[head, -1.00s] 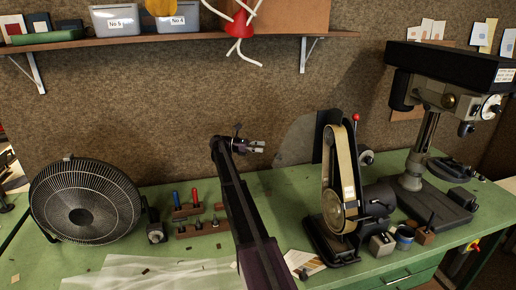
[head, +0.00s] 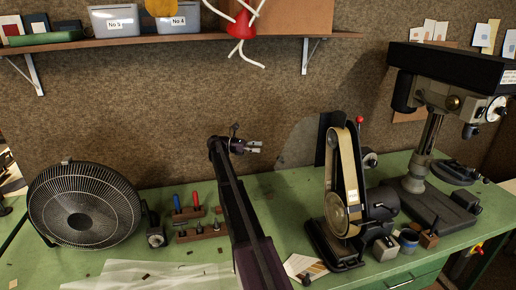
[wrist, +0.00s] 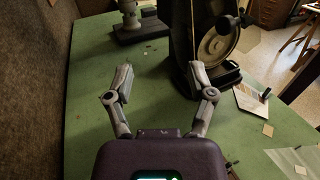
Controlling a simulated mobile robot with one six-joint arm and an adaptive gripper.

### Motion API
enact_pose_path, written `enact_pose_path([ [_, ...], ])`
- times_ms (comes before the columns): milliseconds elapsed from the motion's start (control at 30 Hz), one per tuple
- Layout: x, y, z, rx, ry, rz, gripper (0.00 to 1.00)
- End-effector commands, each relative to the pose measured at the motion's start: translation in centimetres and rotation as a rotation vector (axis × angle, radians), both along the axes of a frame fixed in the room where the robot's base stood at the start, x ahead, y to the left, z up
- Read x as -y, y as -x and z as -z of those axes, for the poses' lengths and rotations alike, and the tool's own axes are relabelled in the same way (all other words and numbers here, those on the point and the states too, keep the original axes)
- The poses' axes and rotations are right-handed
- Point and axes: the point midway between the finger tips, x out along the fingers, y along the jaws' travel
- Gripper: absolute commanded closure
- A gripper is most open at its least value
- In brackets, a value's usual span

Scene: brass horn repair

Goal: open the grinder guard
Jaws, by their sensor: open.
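The belt grinder (head: 343,190) stands on the green bench to the right of my gripper, its tan belt upright and a red-knobbed lever (head: 360,120) at its top. A dark plate (head: 324,138) stands by the belt's left side; I cannot tell surely whether it is the guard, or whether the guard is open. In the wrist view the grinder's dark body (wrist: 190,45) is beyond the fingers, with a round wheel at its right. My gripper (head: 254,147) is open and empty, above the bench and apart from the grinder. Its spread fingers show in the wrist view (wrist: 160,70).
A drill press (head: 430,160) stands right of the grinder. A black fan (head: 85,205) and small tool blocks (head: 200,233) are at the left. A shelf (head: 250,38) hangs above.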

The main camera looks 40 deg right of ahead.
Motion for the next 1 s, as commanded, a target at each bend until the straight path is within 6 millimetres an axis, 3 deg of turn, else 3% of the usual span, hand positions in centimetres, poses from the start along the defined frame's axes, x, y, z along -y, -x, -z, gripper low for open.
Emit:
enact_pose_path([
  [67,0.1,0.0,0.0,0.000,0.000,0.001,0.35],
  [200,-0.2,0.3,0.2,0.010,-0.003,-0.004,0.77],
  [300,-0.8,0.8,0.6,0.038,-0.011,-0.017,1.00],
  [567,-5.6,4.2,4.0,0.251,-0.069,-0.089,1.00],
  [767,-12.1,8.2,8.3,0.535,-0.161,-0.122,1.00],
  [1000,-21.0,13.2,13.2,0.893,-0.300,-0.055,1.00],
])
